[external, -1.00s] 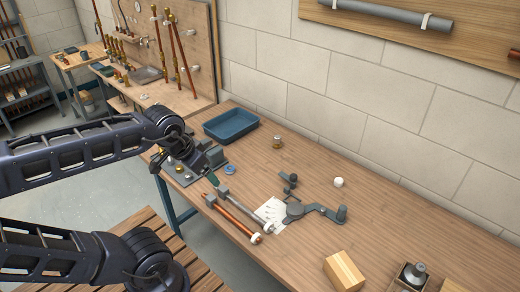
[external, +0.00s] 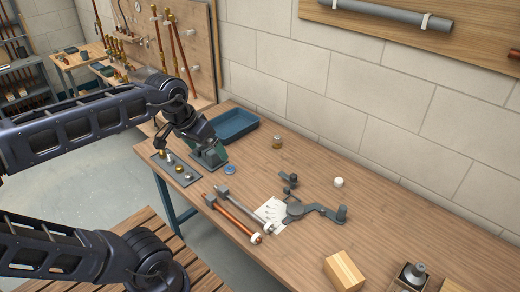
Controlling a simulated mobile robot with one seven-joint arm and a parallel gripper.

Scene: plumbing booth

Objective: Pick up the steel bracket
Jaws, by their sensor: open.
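My gripper (external: 207,147) is at the far left end of the wooden workbench, pointing down and to the right, with its jaws open. A grey and green block-like piece (external: 212,159) shows right at the fingertips; I cannot tell if it is touched. It may be the steel bracket, but it is small and partly hidden by the gripper. A dark grey flat piece with a bent arm and round ends (external: 318,209) lies mid-bench, well to the right of my gripper.
A dark plate with brass fittings (external: 175,168) lies left of the gripper. A blue tray (external: 232,125) stands behind it and a blue disc (external: 230,169) lies to its right. Copper (external: 236,218) and grey (external: 245,210) pipes lie near the front edge. A wooden block (external: 344,271) stands front right.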

